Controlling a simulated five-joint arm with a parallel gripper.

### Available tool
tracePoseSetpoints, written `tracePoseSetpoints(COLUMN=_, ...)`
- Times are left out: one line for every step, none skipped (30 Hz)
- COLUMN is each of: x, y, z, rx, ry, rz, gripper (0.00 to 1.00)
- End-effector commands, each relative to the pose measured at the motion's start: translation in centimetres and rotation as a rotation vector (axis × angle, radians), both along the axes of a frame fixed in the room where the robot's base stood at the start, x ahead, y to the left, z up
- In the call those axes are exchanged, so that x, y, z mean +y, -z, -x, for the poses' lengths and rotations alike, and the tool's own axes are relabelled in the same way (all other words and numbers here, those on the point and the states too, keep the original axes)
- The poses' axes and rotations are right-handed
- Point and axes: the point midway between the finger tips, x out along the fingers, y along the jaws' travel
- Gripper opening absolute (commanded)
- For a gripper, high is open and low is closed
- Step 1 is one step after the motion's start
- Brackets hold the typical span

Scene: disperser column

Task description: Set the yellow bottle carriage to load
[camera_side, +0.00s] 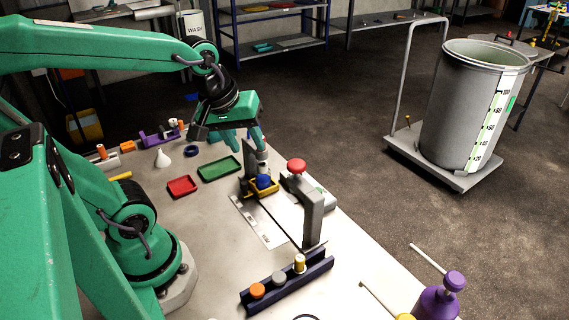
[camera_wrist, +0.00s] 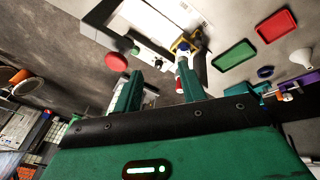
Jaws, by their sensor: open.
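The yellow bottle carriage (camera_side: 262,190) sits low on the bench at the far end of a pale marked strip (camera_side: 258,222). A blue rounded part shows on it. It also shows in the wrist view (camera_wrist: 184,44), just beyond the tip of one finger. A narrow pale piece with a red band stands between that finger and the carriage; I cannot tell what it belongs to. My gripper (camera_side: 244,140) is open and empty above and behind the carriage, its fingers pointing down. In the wrist view its two fingers (camera_wrist: 161,88) are spread apart. Contact with the carriage cannot be made out.
A grey post (camera_side: 312,215) with a red knob (camera_side: 296,166) stands right of the carriage. A dark blue rack (camera_side: 288,282) with several capped bottles is in front. Green (camera_side: 220,168) and red (camera_side: 182,187) trays and a white funnel (camera_side: 162,158) lie left.

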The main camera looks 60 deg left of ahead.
Motion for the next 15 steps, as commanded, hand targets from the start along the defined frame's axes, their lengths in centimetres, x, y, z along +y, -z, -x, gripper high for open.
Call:
tracePoseSetpoints(x=0.4, y=0.4, z=-0.3, rx=0.014, ry=-0.078, rz=0.025, gripper=0.41)
tracePoseSetpoints(x=0.5, y=0.5, z=-0.4, rx=0.018, ry=-0.125, rz=0.041, gripper=0.41)
tracePoseSetpoints(x=0.8, y=0.7, z=-0.6, rx=0.027, ry=-0.189, rz=0.062, gripper=0.41)
tracePoseSetpoints(x=1.0, y=0.9, z=-0.7, rx=0.033, ry=-0.237, rz=0.076, gripper=0.41)
tracePoseSetpoints(x=1.2, y=1.1, z=-0.9, rx=0.038, ry=-0.284, rz=0.091, gripper=0.41)
tracePoseSetpoints(x=1.4, y=1.3, z=-1.0, rx=0.045, ry=-0.348, rz=0.109, gripper=0.41)
tracePoseSetpoints(x=1.7, y=1.5, z=-1.1, rx=0.051, ry=-0.397, rz=0.124, gripper=0.41)
tracePoseSetpoints(x=1.9, y=1.8, z=-1.3, rx=0.057, ry=-0.445, rz=0.137, gripper=0.41)
tracePoseSetpoints(x=2.1, y=2.0, z=-1.4, rx=0.064, ry=-0.51, rz=0.155, gripper=0.41)
tracePoseSetpoints(x=2.3, y=2.2, z=-1.5, rx=0.069, ry=-0.557, rz=0.169, gripper=0.41)
tracePoseSetpoints(x=2.5, y=2.4, z=-1.6, rx=0.073, ry=-0.606, rz=0.182, gripper=0.41)
tracePoseSetpoints(x=2.8, y=2.7, z=-1.8, rx=0.081, ry=-0.672, rz=0.198, gripper=0.41)
tracePoseSetpoints(x=3.0, y=2.9, z=-1.9, rx=0.085, ry=-0.721, rz=0.21, gripper=0.41)
tracePoseSetpoints(x=3.2, y=3.1, z=-2.0, rx=0.09, ry=-0.769, rz=0.222, gripper=0.41)
tracePoseSetpoints(x=3.5, y=3.4, z=-2.1, rx=0.095, ry=-0.834, rz=0.237, gripper=0.41)
